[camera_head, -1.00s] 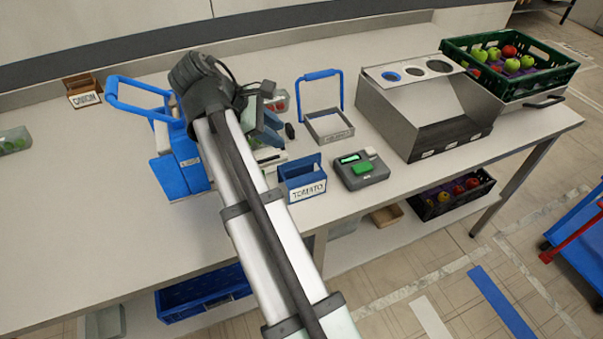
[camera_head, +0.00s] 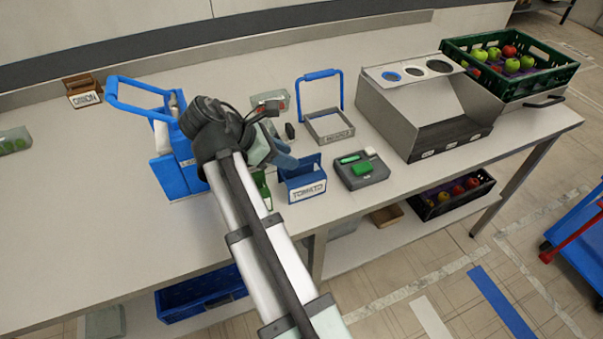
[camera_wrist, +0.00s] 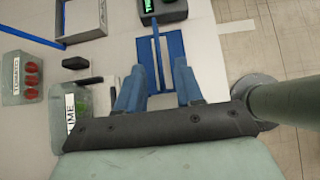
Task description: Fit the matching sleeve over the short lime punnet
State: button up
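My gripper (camera_wrist: 158,88) is open, its two blue fingers apart with nothing held between them. In the head view my gripper (camera_head: 280,150) is just behind and left of a blue open-topped piece labelled TOMATO (camera_head: 307,191). In the wrist view this blue piece (camera_wrist: 173,46) lies beyond and between the fingertips. A clear container with a partly hidden label reading "IME" (camera_wrist: 92,100) is left of the fingers. A punnet with green fruit (camera_head: 14,142) stands at the far left. A green item (camera_head: 262,189) shows beside my arm, mostly hidden; I cannot tell what it is.
A tomato punnet (camera_wrist: 28,80) is at the wrist view's left. A brown ONION piece (camera_head: 83,92) stands back left. A blue-handled frame (camera_head: 328,127), a scale (camera_head: 361,172) and a steel chute unit (camera_head: 420,105) are to the right. The front left bench is clear.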

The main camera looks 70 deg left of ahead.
aim_at(302, 160)
jog(key=shift+x, duration=2.85)
jog(key=shift+w+r, duration=0.15)
jog(key=shift+w, duration=0.05)
grip_shut()
